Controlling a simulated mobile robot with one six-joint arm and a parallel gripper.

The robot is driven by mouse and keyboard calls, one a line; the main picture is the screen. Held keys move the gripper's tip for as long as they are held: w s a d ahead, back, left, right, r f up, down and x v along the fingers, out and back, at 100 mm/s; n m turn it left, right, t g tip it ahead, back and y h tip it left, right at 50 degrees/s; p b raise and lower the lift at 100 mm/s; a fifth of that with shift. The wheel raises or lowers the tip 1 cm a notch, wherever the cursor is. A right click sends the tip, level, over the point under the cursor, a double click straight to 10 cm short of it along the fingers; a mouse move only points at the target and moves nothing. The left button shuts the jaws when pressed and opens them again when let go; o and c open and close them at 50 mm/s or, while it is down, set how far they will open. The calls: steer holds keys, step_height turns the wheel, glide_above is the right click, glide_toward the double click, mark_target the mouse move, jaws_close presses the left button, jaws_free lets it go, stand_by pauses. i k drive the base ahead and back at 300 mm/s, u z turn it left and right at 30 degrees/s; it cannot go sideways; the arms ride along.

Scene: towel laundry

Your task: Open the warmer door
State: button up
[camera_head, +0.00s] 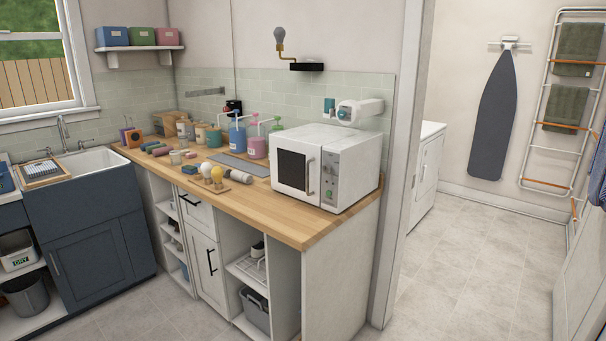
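The warmer (345,155) is a white, microwave-like box at the right end of the wooden counter. Its door (291,172) has a dark window and faces the front left. The door looks shut. A grey vertical handle (311,177) is on the door's right side, beside a control panel (328,181) with a green button and a knob. My gripper is not in this view, so its place relative to the door cannot be seen.
The wooden counter (260,212) holds bottles, jars, light bulbs and a grey tray (243,165) left of the warmer. A sink (98,163) is at the left. The tiled floor (455,285) is clear at the right, past a white door frame (404,130).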

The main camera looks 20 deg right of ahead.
mark_target(297, 165)
steer(key=u, duration=0.15)
steer(key=i, duration=0.8)
steer(key=u, duration=0.7)
steer(key=i, duration=0.55)
steer(key=u, duration=0.3)
